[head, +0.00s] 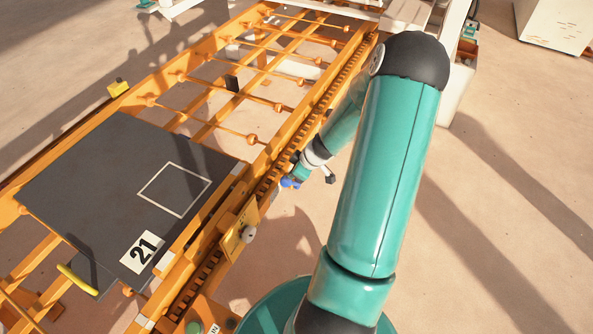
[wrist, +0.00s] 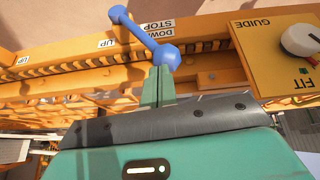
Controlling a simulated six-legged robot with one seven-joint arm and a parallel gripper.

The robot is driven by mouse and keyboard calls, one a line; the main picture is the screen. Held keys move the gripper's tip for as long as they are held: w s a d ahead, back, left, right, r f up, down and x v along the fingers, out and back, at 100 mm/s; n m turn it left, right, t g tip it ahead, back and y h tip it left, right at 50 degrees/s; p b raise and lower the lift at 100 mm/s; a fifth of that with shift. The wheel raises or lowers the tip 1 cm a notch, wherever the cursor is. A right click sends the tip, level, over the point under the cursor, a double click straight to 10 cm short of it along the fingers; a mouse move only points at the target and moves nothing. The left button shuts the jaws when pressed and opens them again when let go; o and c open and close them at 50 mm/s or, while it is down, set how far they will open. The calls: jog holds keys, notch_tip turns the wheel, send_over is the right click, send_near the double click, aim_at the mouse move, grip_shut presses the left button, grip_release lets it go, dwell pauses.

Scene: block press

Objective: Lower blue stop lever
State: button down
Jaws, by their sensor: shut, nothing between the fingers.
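The blue stop lever (wrist: 145,35) shows in the wrist view as a thin rod with a small ball at its upper left end and a larger ball at its lower right end. It lies on the orange rail beside a "DOWN STOP" label, with "UP" labels to the left. My gripper (wrist: 158,74) is shut and empty, its green fingertips right at the larger ball; I cannot tell whether they touch. In the head view a small blue part of the lever (head: 288,183) shows beside the end of my arm, and my gripper (head: 298,174) is small and partly hidden there.
A yellow "FIT GUIDE" plate (wrist: 280,50) with a white knob (wrist: 301,41) stands right of the lever. In the head view a dark plate (head: 95,165) marked 21 lies on the orange frame (head: 215,95) with rollers.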

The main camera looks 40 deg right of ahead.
jog(key=shift+w+a+f, duration=0.1)
jog(key=shift+a+f, duration=0.1)
jog(key=shift+a, duration=0.25)
jog(key=shift+s+a, duration=0.2)
jog(key=shift+a+f, duration=0.2)
jog(key=shift+a, duration=0.1)
jog(key=shift+a, duration=0.15)
